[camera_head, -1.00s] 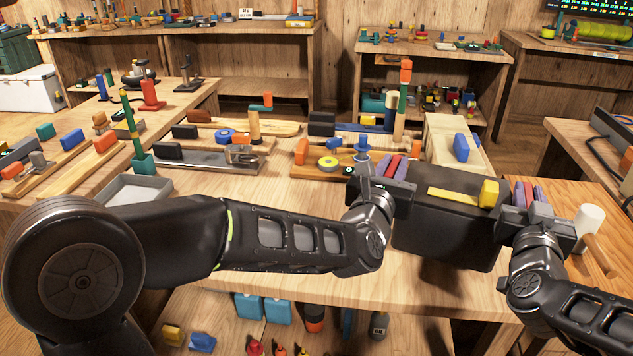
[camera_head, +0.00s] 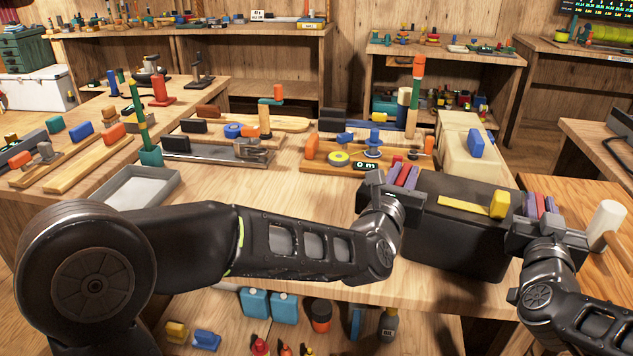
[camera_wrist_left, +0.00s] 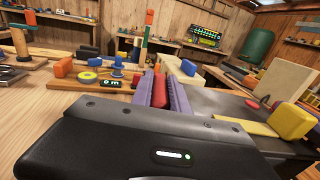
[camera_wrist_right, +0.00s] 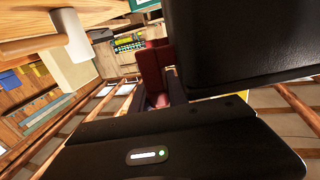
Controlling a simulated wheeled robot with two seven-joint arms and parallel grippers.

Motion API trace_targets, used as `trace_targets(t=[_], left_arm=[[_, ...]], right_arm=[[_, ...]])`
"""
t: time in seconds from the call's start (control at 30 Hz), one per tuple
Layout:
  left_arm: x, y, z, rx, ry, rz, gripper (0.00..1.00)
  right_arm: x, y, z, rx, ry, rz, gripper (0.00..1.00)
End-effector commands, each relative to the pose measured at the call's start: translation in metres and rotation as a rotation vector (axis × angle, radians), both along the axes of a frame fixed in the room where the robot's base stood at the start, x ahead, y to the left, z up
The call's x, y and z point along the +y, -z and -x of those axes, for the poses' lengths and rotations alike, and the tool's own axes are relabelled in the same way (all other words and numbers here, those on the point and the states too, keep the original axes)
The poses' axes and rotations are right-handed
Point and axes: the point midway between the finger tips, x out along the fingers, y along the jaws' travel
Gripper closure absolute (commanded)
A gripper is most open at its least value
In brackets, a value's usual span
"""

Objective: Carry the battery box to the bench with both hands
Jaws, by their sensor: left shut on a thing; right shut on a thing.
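The black battery box (camera_head: 455,235), with a yellow strip and a yellow block on its lid, is at the right of the head view, over the front part of the wooden bench (camera_head: 250,210).
A cream box (camera_head: 465,150) with a blue block stands just behind the battery box. A wooden board with a yellow tape roll (camera_head: 339,158) lies behind my left gripper. A white-headed mallet (camera_head: 606,222) is at the right. A grey tray (camera_head: 140,188) sits left; the middle bench is clear.

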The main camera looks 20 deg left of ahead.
Motion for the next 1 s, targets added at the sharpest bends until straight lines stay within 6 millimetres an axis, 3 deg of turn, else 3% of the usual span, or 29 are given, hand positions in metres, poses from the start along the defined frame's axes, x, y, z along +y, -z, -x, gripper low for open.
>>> trace_targets(t=[0.1, 0.13, 0.37, 0.77, 1.0], left_arm=[[0.000, 0.011, 0.000, -0.004, 0.000, 0.000, 1.00], [0.000, 0.008, 0.000, 0.000, 0.000, 0.000, 0.78], [0.000, 0.007, 0.000, 0.000, 0.000, 0.000, 0.59], [0.000, 0.007, 0.007, 0.000, 0.000, 0.001, 0.58], [0.000, 0.006, 0.043, -0.002, 0.002, 0.001, 0.58]], right_arm=[[0.000, 0.011, 0.000, -0.004, 0.001, 0.000, 1.00], [0.000, 0.008, 0.000, -0.001, 0.000, 0.000, 0.78], [0.000, 0.007, 0.000, 0.000, 0.000, 0.000, 0.59], [0.000, 0.007, 0.000, 0.000, 0.000, 0.000, 0.58], [0.000, 0.007, 0.000, 0.000, 0.000, 0.000, 0.58]])
